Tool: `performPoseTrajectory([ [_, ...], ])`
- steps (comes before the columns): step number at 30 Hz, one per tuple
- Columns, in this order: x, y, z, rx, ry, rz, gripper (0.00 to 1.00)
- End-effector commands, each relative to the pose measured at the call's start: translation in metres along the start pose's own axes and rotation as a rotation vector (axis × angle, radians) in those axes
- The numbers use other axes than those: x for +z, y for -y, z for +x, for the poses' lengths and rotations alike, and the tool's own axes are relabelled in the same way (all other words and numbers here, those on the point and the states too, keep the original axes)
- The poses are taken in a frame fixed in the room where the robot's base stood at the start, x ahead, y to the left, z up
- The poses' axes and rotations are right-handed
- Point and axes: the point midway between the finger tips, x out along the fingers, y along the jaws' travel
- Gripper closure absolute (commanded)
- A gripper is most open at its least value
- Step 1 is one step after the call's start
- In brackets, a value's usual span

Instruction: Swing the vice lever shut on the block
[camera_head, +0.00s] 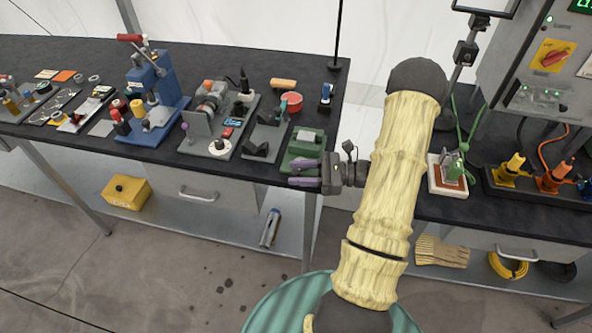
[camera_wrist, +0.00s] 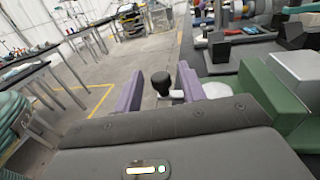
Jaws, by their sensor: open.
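The green vice (camera_head: 300,149) sits at the front right corner of the left bench. It also shows at the right of the wrist view (camera_wrist: 262,88), with a pale grey block (camera_wrist: 298,70) at its top. The lever's black knob (camera_wrist: 161,82) shows between my two purple fingers in the wrist view, with a pale piece beside it near the right finger. My gripper (camera_head: 303,173) is open, just in front of the vice at the bench edge. Gaps show beside the knob, but I cannot tell whether a finger touches it. The lever is hidden in the head view.
A black angled fixture (camera_head: 264,138) and a red round container (camera_head: 291,102) stand beside and behind the vice. A blue press (camera_head: 158,90) is farther left. Open floor lies in front of the left bench.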

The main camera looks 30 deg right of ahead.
Motion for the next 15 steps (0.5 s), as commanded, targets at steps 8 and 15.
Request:
performPoseTrajectory([
  [8,-0.0003,-0.0003,0.0128,0.000,-0.001,0.001,0.60],
  [15,-0.0003,-0.0003,0.0124,-0.001,0.000,0.001,0.77],
])
